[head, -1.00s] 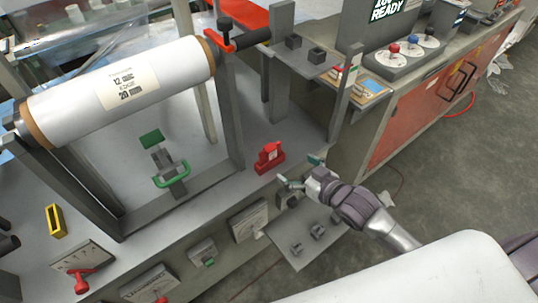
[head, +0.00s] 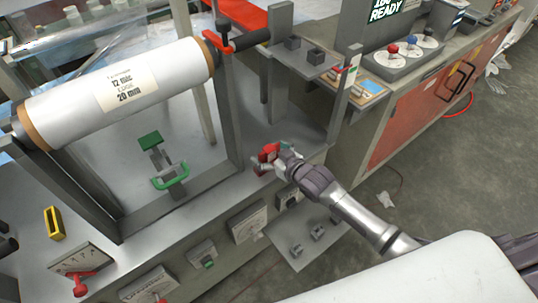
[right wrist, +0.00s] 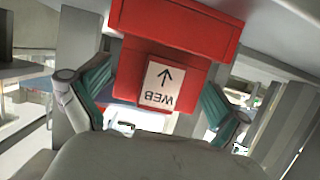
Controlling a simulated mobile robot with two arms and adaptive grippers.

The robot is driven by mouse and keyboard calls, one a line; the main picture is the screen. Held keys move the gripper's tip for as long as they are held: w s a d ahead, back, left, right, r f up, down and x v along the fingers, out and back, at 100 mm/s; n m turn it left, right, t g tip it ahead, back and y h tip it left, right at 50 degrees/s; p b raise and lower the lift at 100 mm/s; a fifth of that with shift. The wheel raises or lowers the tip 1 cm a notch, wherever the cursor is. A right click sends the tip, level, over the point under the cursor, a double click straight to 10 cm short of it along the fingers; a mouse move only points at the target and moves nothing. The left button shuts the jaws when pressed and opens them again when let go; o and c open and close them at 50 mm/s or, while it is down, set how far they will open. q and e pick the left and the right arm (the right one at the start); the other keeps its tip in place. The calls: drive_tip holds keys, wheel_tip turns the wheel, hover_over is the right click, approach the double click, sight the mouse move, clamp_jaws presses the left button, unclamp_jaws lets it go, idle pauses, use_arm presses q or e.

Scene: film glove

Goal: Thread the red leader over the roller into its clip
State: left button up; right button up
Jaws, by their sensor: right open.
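The red leader (head: 268,152) is a red block on the grey machine bed. In the right wrist view it (right wrist: 180,45) carries a white label with an arrow and the word WEB. My right gripper (head: 266,165) is at the leader in the head view. In the right wrist view its green-padded fingers (right wrist: 157,88) stand apart on either side of the labelled part; contact is not clear. A green clip-like fixture (head: 170,175) stands left of the leader. I cannot tell which part is the named roller. My left gripper is not in view.
A large white film roll (head: 120,85) hangs in a grey frame at the left. A grey upright (head: 228,110) stands between the green fixture and the leader. A small shelf (head: 308,62) with dark blocks is behind. Dials and a low tray (head: 300,258) line the front.

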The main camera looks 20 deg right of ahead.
drive_tip(key=shift+s, duration=0.1)
drive_tip(key=c, duration=1)
drive_tip(key=shift+r, duration=0.15)
